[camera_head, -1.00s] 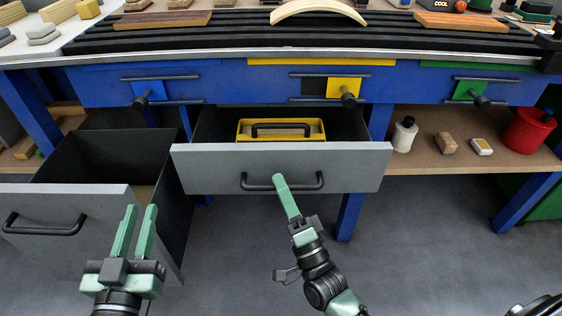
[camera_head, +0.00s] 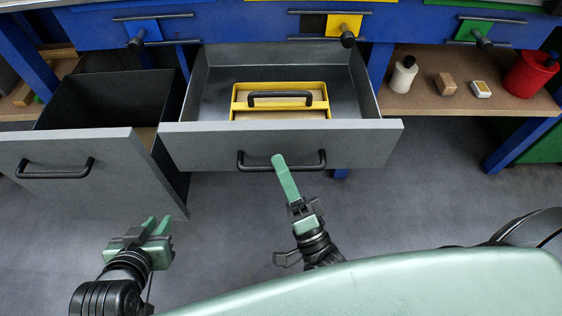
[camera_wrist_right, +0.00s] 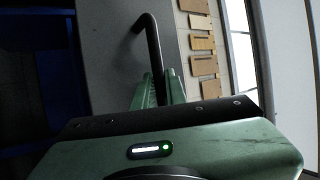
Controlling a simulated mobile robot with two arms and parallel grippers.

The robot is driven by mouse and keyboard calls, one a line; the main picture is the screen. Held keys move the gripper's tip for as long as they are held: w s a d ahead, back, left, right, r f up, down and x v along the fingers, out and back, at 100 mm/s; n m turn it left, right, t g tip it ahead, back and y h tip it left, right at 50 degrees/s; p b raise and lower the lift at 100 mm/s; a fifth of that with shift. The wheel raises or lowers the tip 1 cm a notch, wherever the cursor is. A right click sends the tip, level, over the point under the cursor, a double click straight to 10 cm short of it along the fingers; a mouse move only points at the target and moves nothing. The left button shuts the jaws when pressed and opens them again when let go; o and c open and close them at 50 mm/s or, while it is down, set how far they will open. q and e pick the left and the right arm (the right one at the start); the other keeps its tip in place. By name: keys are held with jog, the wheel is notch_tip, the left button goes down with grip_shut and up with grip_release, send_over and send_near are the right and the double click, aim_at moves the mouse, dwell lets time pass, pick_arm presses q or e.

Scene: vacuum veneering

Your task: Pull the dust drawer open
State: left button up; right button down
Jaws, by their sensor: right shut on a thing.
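The middle grey drawer (camera_head: 350,146) under the blue bench is pulled well out, with much of its inside showing. A yellow caddy (camera_head: 279,87) with a black handle lies in it. My right gripper (camera_head: 279,162) is shut on the black bar handle (camera_head: 308,166) on its front, near the middle of the bar. The right wrist view shows the fingers (camera_wrist_right: 158,88) at the handle (camera_wrist_right: 153,42), and the grip is partly hidden there. My left gripper (camera_head: 156,226) is open and empty, low at the left, in front of the left drawer and apart from it.
The left grey drawer (camera_head: 85,155) also stands open, with its own black handle. A shelf (camera_head: 430,104) at the right holds a white bottle (camera_head: 403,76), small blocks and a red can (camera_head: 530,75). Clamp knobs stick out along the blue bench front. The grey floor below is clear.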

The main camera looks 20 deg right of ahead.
jog(key=shift+f, duration=0.15)
jog(key=c, duration=1.7)
grip_release()
jog(key=v, duration=0.8)
